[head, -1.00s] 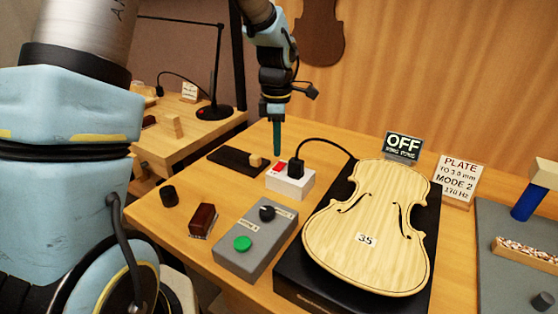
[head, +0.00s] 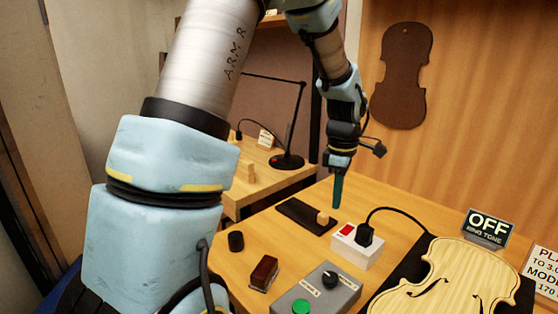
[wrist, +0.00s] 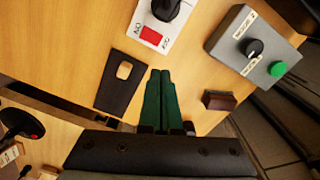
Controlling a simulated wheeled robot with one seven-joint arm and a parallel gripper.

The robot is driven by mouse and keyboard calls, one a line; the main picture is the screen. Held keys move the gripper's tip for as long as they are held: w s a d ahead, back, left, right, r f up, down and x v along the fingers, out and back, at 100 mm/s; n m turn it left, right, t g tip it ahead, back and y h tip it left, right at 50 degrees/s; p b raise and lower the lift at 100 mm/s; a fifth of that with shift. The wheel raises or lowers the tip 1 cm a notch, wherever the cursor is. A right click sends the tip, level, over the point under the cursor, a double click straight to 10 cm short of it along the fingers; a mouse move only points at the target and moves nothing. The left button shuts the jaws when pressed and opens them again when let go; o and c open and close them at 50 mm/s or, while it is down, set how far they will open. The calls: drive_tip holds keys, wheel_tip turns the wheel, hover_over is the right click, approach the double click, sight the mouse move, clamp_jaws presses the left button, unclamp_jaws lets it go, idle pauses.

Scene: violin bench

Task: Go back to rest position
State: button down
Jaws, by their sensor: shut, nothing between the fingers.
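My gripper (head: 338,192) hangs from my raised arm, with its green fingers together and pointing down above the bench. It is empty, and it shows in the wrist view (wrist: 159,98) with bare bench top beyond the fingertips. I cannot tell the exact height of the fingertips above the bench.
The bench holds a grey control box (head: 325,288) with a green button, a brown block (head: 264,272), a black cylinder (head: 236,241) and a violin plate (head: 450,280). An OFF sign (head: 487,228) stands behind the plate. A side table carries a black lamp (head: 288,161).

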drive_tip(key=s+a+m, duration=0.2)
drive_tip(key=a+m, duration=0.2)
drive_tip(key=a, duration=0.4)
drive_tip(key=s+a+r+m+t, duration=0.1)
drive_tip(key=a+m, duration=0.3)
drive_tip(key=a, duration=0.4)
drive_tip(key=s+a+m, duration=0.4)
drive_tip(key=a+m, duration=0.1)
drive_tip(key=a, duration=0.4)
drive_tip(key=shift+r, duration=0.15)
drive_tip(key=shift+s+a, duration=0.1)
